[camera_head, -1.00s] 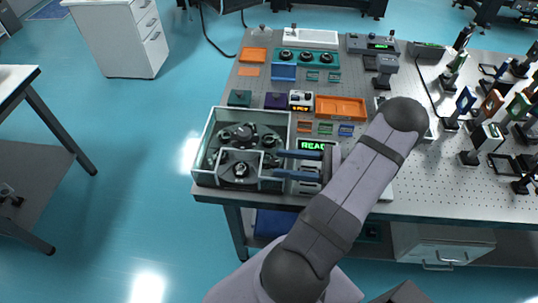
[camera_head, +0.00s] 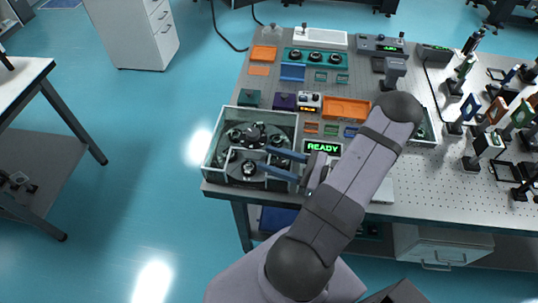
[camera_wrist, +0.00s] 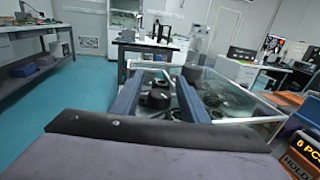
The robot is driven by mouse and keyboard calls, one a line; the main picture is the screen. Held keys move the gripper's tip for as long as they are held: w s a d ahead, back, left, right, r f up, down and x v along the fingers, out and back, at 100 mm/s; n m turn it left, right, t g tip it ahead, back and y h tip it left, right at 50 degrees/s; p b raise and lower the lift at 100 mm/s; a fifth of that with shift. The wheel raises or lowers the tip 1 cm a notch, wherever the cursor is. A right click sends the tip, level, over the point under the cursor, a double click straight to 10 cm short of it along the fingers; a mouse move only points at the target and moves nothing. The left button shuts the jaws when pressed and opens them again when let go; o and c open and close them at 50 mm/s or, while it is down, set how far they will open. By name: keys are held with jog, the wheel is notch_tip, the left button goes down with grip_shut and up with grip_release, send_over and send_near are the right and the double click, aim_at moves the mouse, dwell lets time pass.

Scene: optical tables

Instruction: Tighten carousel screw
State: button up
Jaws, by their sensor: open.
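The carousel is a dark round plate with several black knobs inside a clear-walled box (camera_head: 207,150) at the table's front left corner. A black knob (camera_head: 249,168) stands near the box's front; I cannot tell for sure which part is the screw. My gripper (camera_head: 265,159) reaches in over the box's right side, its two blue fingers apart and empty. In the wrist view, the fingers (camera_wrist: 157,84) point forward on either side of a black knob (camera_wrist: 157,98), which shows between them. I cannot tell whether they touch it. My gripper hides part of the carousel's right side.
A green READY display (camera_head: 322,147) stands just right of the box. An orange tray (camera_head: 346,108) and several small coloured blocks lie behind it. Optical mounts crowd the table's right side. The box's clear walls rise around the carousel.

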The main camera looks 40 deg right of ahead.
jog(key=shift+w+a, duration=0.3)
jog(key=shift+w, duration=0.2)
grip_shut()
jog(key=shift+f+y, duration=0.1)
jog(key=shift+y, duration=0.2)
jog(key=n+g+y, duration=0.1)
jog(key=n+g+y+b, duration=0.2)
jog(key=shift+s+a+n, duration=0.3)
jog(key=shift+s+a, duration=0.05)
jog(key=shift+a, duration=0.05)
jog(key=shift+s+a+n+g+y+b, duration=0.2)
jog(key=shift+n+g+y+b, duration=0.4)
jog(key=shift+g, duration=0.45)
jog(key=shift+s+a+n+g+y+b, duration=0.1)
jog(key=shift+s+n+g+y+b, duration=0.2)
jog(key=shift+n+g+y, duration=0.6)
jog(key=shift+w+g, duration=0.1)
jog(key=shift+g, duration=0.15)
